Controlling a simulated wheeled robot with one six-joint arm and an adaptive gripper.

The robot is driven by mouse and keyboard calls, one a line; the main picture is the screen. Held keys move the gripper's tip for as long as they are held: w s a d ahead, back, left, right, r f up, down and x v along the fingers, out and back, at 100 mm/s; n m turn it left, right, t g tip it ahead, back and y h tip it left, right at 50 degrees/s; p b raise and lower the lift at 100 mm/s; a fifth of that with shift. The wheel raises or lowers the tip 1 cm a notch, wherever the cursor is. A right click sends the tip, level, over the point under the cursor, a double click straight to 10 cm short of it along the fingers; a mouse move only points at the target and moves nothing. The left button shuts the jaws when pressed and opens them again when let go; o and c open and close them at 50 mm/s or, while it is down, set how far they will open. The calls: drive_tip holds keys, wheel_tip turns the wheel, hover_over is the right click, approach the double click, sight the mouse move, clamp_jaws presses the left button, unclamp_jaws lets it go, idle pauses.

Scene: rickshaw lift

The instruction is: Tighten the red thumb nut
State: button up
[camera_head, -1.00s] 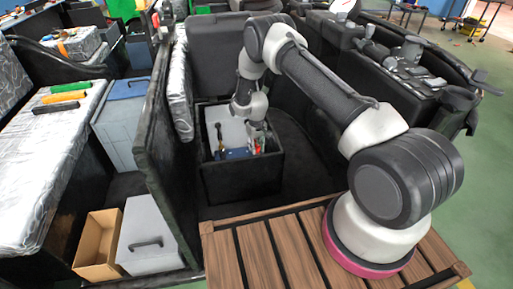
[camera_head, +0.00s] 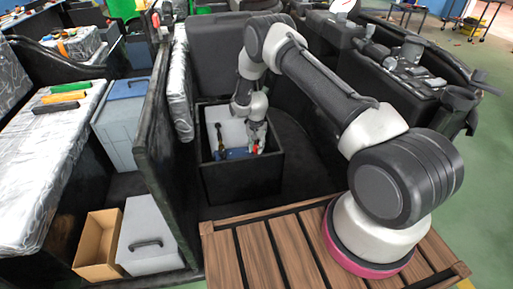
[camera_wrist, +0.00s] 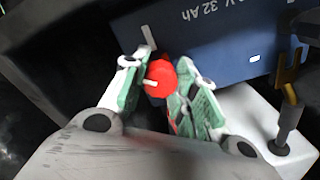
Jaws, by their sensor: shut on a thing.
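The red thumb nut (camera_wrist: 159,78) shows in the wrist view as a round red knob with a small pale bar across it. It sits against the blue battery (camera_wrist: 220,45), which carries white print reading "32 Ah". My gripper (camera_wrist: 165,88) has its two green-padded fingers on either side of the nut and is shut on it. In the head view my gripper (camera_head: 255,142) reaches down into a black open box (camera_head: 243,182). The blue battery there (camera_head: 236,154) is small and partly hidden by my gripper.
A white block (camera_wrist: 265,130) with a dark post and a brass-coloured bracket stands right of my gripper in the wrist view. The black box walls stand close around my gripper. A dark upright panel (camera_head: 155,170) stands to the left. A wooden slatted deck (camera_head: 270,255) lies in front.

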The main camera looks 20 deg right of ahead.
sight(257, 146)
drive_tip(key=m, duration=0.5)
drive_tip(key=shift+m, duration=0.3)
drive_tip(key=m, duration=0.4)
drive_tip(key=shift+m, duration=0.4)
drive_tip(key=o, duration=0.8)
drive_tip(key=shift+r, duration=0.15)
wheel_tip(257, 146, up, 12)
idle(0.3)
